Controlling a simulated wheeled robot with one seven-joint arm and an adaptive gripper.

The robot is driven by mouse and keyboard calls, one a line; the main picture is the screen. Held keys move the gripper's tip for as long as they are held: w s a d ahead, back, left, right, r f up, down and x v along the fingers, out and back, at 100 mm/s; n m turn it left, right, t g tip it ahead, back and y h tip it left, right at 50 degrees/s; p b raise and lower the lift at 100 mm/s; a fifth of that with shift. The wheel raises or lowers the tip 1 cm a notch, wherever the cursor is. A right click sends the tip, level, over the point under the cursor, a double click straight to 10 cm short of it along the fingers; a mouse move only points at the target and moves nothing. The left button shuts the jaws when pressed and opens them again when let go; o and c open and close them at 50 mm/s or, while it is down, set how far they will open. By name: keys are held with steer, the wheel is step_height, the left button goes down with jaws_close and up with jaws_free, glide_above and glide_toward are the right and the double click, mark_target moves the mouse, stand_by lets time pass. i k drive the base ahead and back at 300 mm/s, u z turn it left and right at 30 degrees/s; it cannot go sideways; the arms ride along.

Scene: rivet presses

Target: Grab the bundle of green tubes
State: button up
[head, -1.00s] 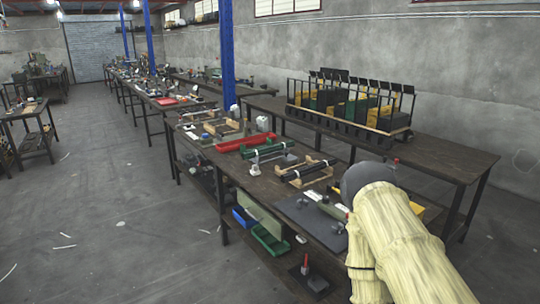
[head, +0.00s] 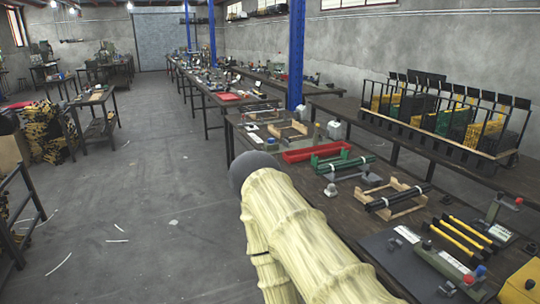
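In the head view the bundle of green tubes (head: 345,165) lies on the dark workbench (head: 300,205), right of the middle of the picture. It rests across a holder, just beyond a bundle of black tubes (head: 398,197) in a wooden cradle. My arm in its pale yellow cover reaches up from the bottom, left of the bench's near edge, with a dark rounded part at its far end. My gripper's fingers are not visible.
A red tray (head: 310,153) lies beyond the green tubes. Black-and-yellow tools (head: 455,238) and a press (head: 445,265) sit nearer on the bench. The floor (head: 150,220) on the left is open.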

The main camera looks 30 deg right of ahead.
mark_target(343, 164)
steer(key=u, duration=0.25)
steer(key=i, duration=1.65)
steer(key=z, duration=0.85)
steer(key=i, duration=1)
steer(key=z, duration=0.95)
